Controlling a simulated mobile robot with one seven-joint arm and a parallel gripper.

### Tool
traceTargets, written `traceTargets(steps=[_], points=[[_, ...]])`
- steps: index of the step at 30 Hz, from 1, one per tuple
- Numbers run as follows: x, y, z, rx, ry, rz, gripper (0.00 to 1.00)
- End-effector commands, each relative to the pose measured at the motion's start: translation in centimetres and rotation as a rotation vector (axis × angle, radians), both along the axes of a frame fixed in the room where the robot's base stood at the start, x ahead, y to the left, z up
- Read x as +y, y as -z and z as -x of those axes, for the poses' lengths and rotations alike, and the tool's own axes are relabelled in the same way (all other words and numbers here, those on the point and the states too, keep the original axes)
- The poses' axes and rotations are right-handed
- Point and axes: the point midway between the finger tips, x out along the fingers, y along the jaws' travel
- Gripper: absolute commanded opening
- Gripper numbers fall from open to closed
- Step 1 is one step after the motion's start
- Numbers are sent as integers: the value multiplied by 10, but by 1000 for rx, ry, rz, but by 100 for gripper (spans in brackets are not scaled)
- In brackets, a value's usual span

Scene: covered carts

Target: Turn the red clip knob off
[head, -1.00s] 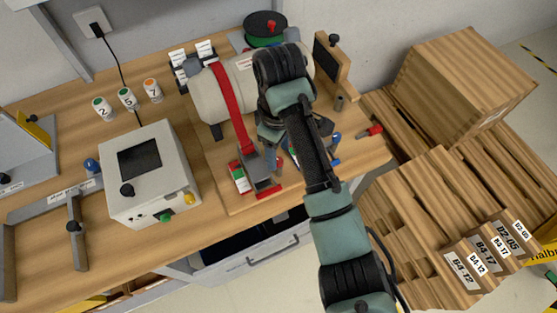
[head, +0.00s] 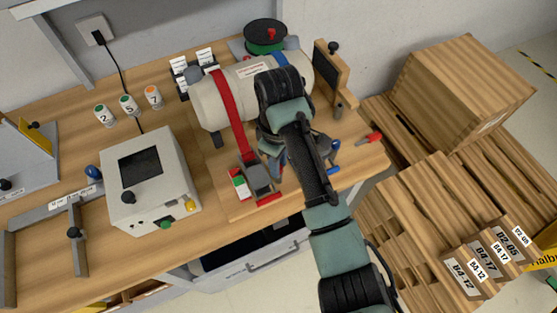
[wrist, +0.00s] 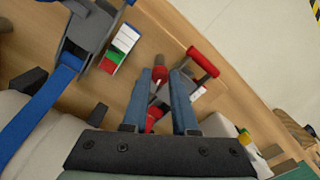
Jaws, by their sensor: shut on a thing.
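The red strap (head: 229,105) runs over a pale cylinder down to the grey red clip (head: 258,180), which has a red lever bar (head: 268,199) and a green, red and white label (head: 239,184). In the wrist view the red lever bar (wrist: 204,62) shows right of my fingers. My gripper (wrist: 160,76) is shut on the red clip knob (wrist: 158,73), a small dark red piece between the blue-grey fingertips. In the head view my wrist hides the knob and most of the fingers.
The blue strap (wrist: 38,105) and its clip (wrist: 90,30) lie left of my fingers in the wrist view. A grey box with a screen (head: 150,180) stands left of the cylinder (head: 205,105). A red-handled tool (head: 369,138) lies on the right. Wooden crates (head: 455,85) stand beyond the table.

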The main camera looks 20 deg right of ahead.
Motion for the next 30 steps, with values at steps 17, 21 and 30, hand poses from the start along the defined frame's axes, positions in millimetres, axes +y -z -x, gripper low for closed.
traceTargets(steps=[17,21,30], points=[[0,-1,0,-1,283,-1,0],[0,-1,-1,-1,281,-1,0],[0,0,0,0,280,0,56]])
